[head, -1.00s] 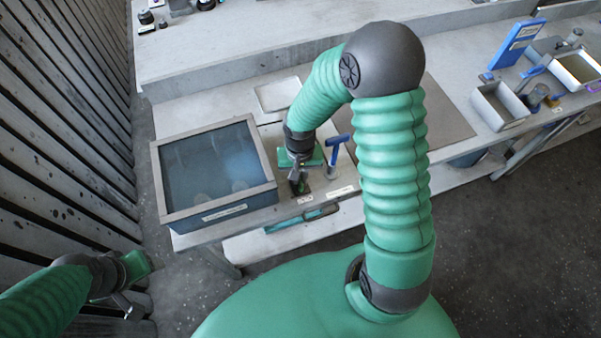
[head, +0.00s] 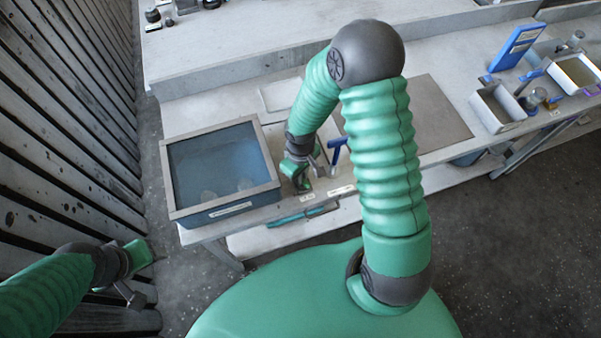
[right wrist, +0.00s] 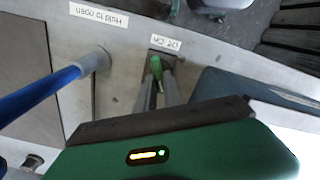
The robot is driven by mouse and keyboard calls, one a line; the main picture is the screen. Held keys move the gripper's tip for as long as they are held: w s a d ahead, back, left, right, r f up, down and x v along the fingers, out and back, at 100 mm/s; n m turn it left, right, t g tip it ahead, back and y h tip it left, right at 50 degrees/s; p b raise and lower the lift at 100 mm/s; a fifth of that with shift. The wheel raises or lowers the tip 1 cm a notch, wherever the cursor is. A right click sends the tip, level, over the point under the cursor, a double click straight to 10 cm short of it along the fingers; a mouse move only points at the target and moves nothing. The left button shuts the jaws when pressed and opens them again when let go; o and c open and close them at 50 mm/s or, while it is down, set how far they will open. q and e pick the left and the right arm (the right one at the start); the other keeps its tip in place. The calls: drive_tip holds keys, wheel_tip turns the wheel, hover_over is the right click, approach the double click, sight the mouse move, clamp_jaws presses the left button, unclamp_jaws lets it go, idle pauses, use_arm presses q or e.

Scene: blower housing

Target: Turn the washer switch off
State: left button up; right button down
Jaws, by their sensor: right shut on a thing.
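The washer switch is a small green-tipped lever (right wrist: 156,66) on a dark plate, beside a small label (right wrist: 165,43) in the right wrist view. My right gripper (right wrist: 158,85) is shut on this lever, with a grey finger on each side. In the head view my right gripper (head: 318,164) is low over the bench front, and its green body hides most of the switch. The washer tank (head: 264,140), with a grey frame and bluish contents, stands just left of it. My left gripper (head: 126,290) hangs at the lower left, away from the bench; its jaws are unclear.
A blue-handled lever (head: 337,148) stands close to the right of my right gripper; it also shows in the right wrist view (right wrist: 45,93). A grey bin (head: 497,108) and a blue panel (head: 516,46) are farther right. A slatted wall (head: 60,120) borders the left.

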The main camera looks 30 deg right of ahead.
drive_tip(key=shift+w+r, duration=0.1)
idle(0.3)
drive_tip(key=c, duration=1.5)
unclamp_jaws()
drive_tip(key=shift+o, duration=0.2)
wheel_tip(320, 180, up, 17)
drive_tip(key=shift+p, duration=0.35)
drive_tip(key=shift+f, duration=0.2)
